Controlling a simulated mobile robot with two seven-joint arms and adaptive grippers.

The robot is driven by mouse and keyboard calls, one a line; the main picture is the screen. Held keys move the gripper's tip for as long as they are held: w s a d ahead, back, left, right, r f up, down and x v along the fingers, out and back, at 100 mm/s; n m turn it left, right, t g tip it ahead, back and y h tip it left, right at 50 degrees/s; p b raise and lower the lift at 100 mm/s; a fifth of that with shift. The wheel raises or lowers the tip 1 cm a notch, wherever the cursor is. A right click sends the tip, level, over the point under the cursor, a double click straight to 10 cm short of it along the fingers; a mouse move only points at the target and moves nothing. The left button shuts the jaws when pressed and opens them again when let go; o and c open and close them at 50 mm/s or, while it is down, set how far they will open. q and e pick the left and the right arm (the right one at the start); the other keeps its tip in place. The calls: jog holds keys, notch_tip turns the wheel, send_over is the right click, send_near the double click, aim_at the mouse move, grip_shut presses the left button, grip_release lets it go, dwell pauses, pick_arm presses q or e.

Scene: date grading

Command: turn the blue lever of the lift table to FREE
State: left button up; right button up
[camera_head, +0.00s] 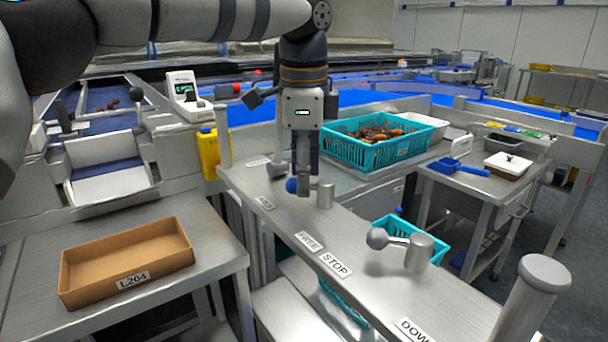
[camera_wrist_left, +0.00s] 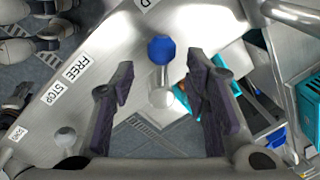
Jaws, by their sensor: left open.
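The blue lever has a blue ball knob (camera_head: 291,186) and a silver hub (camera_head: 325,193) on the grey lift-table top. The FREE label (camera_head: 309,242) lies nearer the camera in the head view. My left gripper (camera_head: 303,188) points down over the lever, open. In the wrist view its fingers stand either side of the lever; contact cannot be told. My right gripper is not in view.
A grey-knobbed lever (camera_head: 418,252) stands nearer on the same top, by STOP (camera_head: 335,264) and DOWN (camera_head: 415,330) labels. A thick post (camera_head: 532,295) stands at front right. A teal crate of dates (camera_head: 345,152) is behind; a brown box (camera_head: 90,285) is at left.

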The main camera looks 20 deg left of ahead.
pick_arm(q)
jog(key=shift+w+f, duration=0.1)
jog(key=shift+f, duration=0.6)
